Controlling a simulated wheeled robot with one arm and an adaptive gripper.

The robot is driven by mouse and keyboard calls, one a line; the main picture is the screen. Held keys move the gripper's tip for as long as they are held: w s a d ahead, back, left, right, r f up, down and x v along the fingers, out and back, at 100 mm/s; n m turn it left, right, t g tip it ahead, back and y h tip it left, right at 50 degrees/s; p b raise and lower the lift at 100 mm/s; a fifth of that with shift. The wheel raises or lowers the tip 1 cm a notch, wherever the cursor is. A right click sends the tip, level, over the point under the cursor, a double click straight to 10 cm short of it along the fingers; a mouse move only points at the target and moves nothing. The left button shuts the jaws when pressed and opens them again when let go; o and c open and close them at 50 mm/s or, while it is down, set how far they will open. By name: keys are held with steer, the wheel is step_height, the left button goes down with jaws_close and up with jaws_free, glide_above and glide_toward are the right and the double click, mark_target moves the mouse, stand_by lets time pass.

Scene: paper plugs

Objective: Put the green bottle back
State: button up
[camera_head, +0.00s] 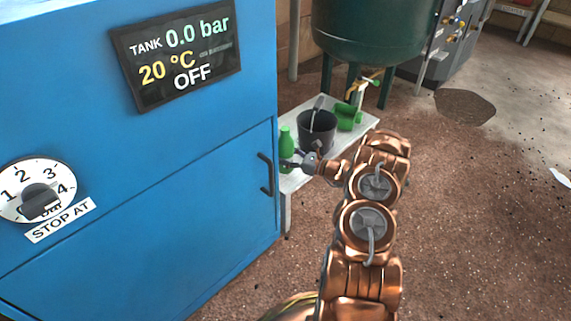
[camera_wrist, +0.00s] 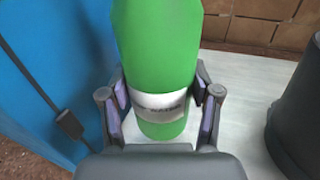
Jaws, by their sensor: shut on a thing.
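The green bottle (camera_wrist: 160,50) fills the middle of the wrist view, with a white label band that carries dark lettering. It looks upright, its lower end at or close above the pale bench top. My gripper (camera_wrist: 160,108) has its two fingers on either side of the bottle at the label, shut on it. In the head view the green bottle (camera_head: 286,146) shows beside the blue cabinet's edge, at the bench's left end. My gripper (camera_head: 293,160) reaches it from the right and hides part of it.
A dark pot (camera_head: 317,130) stands on the bench (camera_head: 300,179) right of the bottle, with green items (camera_head: 347,117) behind it. The blue cabinet (camera_head: 150,200) with a door handle (camera_head: 265,174) is close on the left. A green tank (camera_head: 370,30) stands behind.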

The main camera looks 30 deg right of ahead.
steer(key=shift+w, duration=0.55)
steer(key=shift+f+b, duration=0.95)
steer(key=shift+f, duration=0.75)
steer(key=shift+f, duration=0.1)
steer(key=o, duration=1)
steer(key=shift+s+d, duration=0.15)
steer(key=p+v, duration=0.3)
steer(key=v, duration=0.8)
steer(key=shift+s+d, duration=0.2)
steer(key=shift+s, duration=0.1)
